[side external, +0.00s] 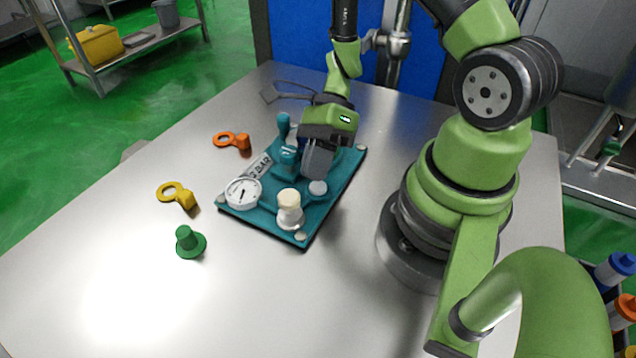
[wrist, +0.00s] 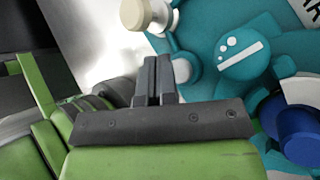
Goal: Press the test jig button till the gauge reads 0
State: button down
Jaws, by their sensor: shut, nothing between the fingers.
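The test jig is a teal board (side external: 328,215) flat on the steel table. Its round white gauge (side external: 243,193) faces up at the board's left; the needle shows, but the figures are too small to read. A cream-topped white knob (side external: 289,203) stands at the front of the board and also shows in the wrist view (wrist: 148,14). A small white round piece (side external: 318,188) sits behind it. My gripper (side external: 316,172) is shut and empty, pointing down over the board. In the wrist view its fingertips (wrist: 158,62) overlap the white piece (wrist: 183,70); contact cannot be told.
A blue knob (wrist: 290,125) lies right of my gripper in the wrist view. A teal valve handle (side external: 284,125) stands at the board's back. Orange (side external: 232,141) and yellow (side external: 176,194) ring tags and a green knob (side external: 189,242) lie left of the board. The front table is clear.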

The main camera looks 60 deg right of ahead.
aim_at(315, 184)
jog(key=shift+f, duration=0.15)
jog(key=shift+f, duration=0.25)
jog(key=shift+f, duration=0.45)
dwell(0.6)
jog(key=shift+r, duration=0.9)
jog(key=shift+r, duration=2.5)
